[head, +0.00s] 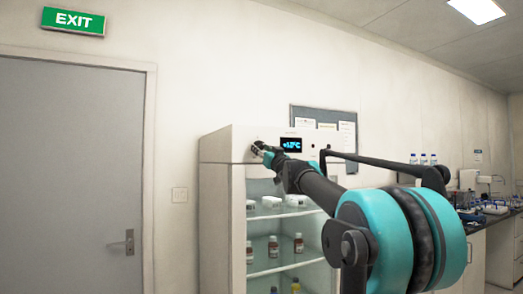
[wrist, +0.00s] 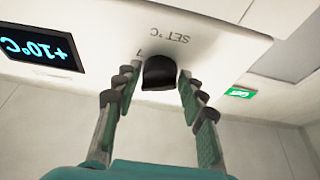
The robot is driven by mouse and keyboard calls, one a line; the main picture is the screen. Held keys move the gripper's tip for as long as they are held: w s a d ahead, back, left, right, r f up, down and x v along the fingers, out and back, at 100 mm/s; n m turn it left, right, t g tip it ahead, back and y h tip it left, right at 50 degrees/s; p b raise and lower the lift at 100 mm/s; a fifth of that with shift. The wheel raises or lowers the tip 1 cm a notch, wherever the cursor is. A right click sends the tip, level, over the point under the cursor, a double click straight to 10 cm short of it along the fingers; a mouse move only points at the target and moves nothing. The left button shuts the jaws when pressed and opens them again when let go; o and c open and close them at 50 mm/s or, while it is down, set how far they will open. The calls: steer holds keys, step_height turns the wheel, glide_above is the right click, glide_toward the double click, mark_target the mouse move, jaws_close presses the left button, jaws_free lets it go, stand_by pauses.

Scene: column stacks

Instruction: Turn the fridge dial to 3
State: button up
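The fridge (head: 223,172) is white and stands in the middle of the head view. Its top panel holds a lit display (head: 291,145) with blue digits. In the wrist view the display (wrist: 40,48) is upside down and reads +10°C. The black dial (wrist: 159,72) sits under the "SET °C" print; most of its scale numbers are hidden. My gripper (wrist: 157,80) is open, with one finger on each side of the dial and a small gap visible on both sides. In the head view my gripper (head: 262,151) is at the panel's left part and covers most of the dial.
Below the panel are glass shelves (head: 290,212) with bottles and white boxes. A grey door (head: 70,170) is at left under a green exit sign (head: 73,21). A lab bench (head: 490,225) with equipment is at right. A notice board (head: 325,125) hangs behind the fridge.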

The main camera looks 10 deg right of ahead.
steer(key=c, duration=0.7)
steer(key=shift+o, duration=0.2)
steer(key=shift+d+n, duration=0.1)
steer(key=shift+n, duration=0.4)
steer(key=n+g+y, duration=0.1)
steer(key=n, duration=0.1)
steer(key=n+y, duration=0.1)
steer(key=n, duration=0.2)
steer(key=n+g+y, duration=0.1)
steer(key=n, duration=0.2)
steer(key=shift+w+d+r+g+y, duration=0.1)
steer(key=shift+d+g+y, duration=0.2)
steer(key=shift+y, duration=0.1)
steer(key=n+g, duration=0.1)
steer(key=n, duration=0.2)
steer(key=n+g+y, duration=0.1)
steer(key=n, duration=0.3)
steer(key=shift+d+r+g+y, duration=0.1)
steer(key=shift+r+g+y, duration=0.1)
steer(key=shift+g+y, duration=0.15)
steer(key=shift+n, duration=0.3)
steer(key=o, duration=1.2)
steer(key=shift+c, duration=0.2)
